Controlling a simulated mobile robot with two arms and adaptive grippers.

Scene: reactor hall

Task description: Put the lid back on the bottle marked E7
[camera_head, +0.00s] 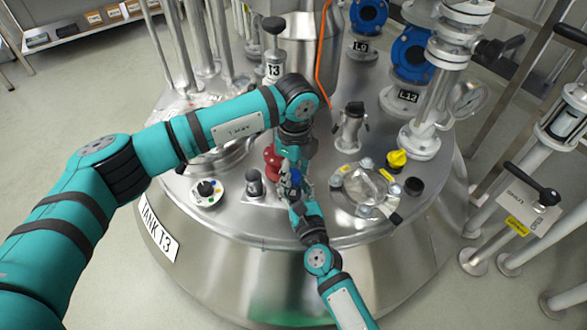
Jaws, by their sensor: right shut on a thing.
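My left arm reaches in over the tank top, and its gripper (294,157) points down at the middle of the tank. Its fingers are too small and covered to tell their opening. My right gripper (291,187) comes from below and meets the left one closely. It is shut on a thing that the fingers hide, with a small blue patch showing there. I cannot make out the bottle marked E7 or its lid, as no E7 mark is legible. A red rounded object (272,161) stands just left of the grippers.
The steel tank top (240,222) carries a dark-capped fitting (254,183), a round dial plate (207,191), a clamped glass port (367,188) with a yellow knob (397,159), and a steel nozzle (350,128). Pipes and blue flanges crowd the back right.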

